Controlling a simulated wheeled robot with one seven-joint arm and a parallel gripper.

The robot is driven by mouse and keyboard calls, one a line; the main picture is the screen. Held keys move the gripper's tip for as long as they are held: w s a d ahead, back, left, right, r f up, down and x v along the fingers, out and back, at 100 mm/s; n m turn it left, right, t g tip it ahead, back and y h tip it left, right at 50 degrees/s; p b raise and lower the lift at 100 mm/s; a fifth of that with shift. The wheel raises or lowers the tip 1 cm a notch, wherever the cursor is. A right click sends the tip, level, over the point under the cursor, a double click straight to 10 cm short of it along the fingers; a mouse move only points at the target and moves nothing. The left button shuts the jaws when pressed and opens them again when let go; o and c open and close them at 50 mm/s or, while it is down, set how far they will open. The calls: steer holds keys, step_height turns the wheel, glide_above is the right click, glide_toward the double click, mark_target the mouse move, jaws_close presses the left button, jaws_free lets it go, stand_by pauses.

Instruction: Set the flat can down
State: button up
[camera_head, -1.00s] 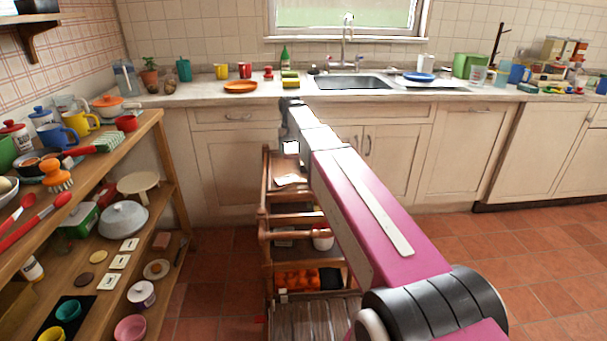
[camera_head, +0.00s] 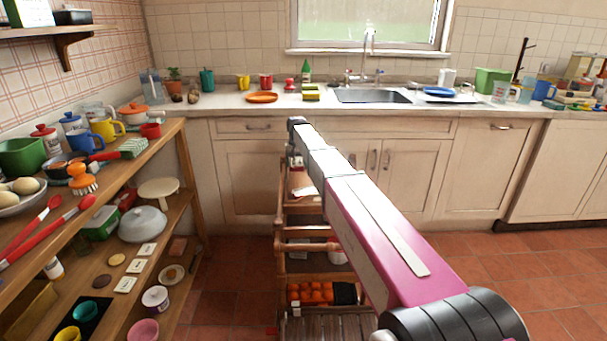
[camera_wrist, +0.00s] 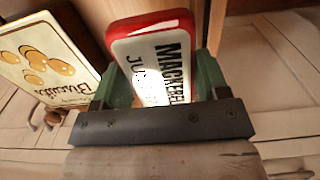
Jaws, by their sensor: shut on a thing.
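The flat can (camera_wrist: 150,55) is a red and white tin with MACKEREL lettering, seen in the wrist view. My gripper (camera_wrist: 157,82) is shut on it, with one green finger on each side. The can's near end is hidden behind the dark gripper body. In the head view my arm reaches forward over a wooden rack, and its far end hides the gripper and can almost wholly. I cannot tell there whether the can touches anything below.
A cream biscuits box (camera_wrist: 45,65) stands close left of the can. The wooden rack (camera_head: 281,235) holds an orange item (camera_head: 310,293) low down. A loaded shelf unit (camera_head: 190,180) stands left. The counter (camera_head: 215,104) with sink is behind. Floor at right is clear.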

mark_target(303, 177)
steer(key=w+d+f, duration=0.2)
steer(key=shift+d, duration=0.3)
steer(key=shift+s+f, duration=0.1)
steer(key=shift+f, duration=1.85)
steer(key=shift+f, duration=0.1)
steer(key=o, duration=1)
steer(key=shift+f, duration=0.1)
step_height(303, 177, up, 12)
steer(key=shift+r, duration=0.2)
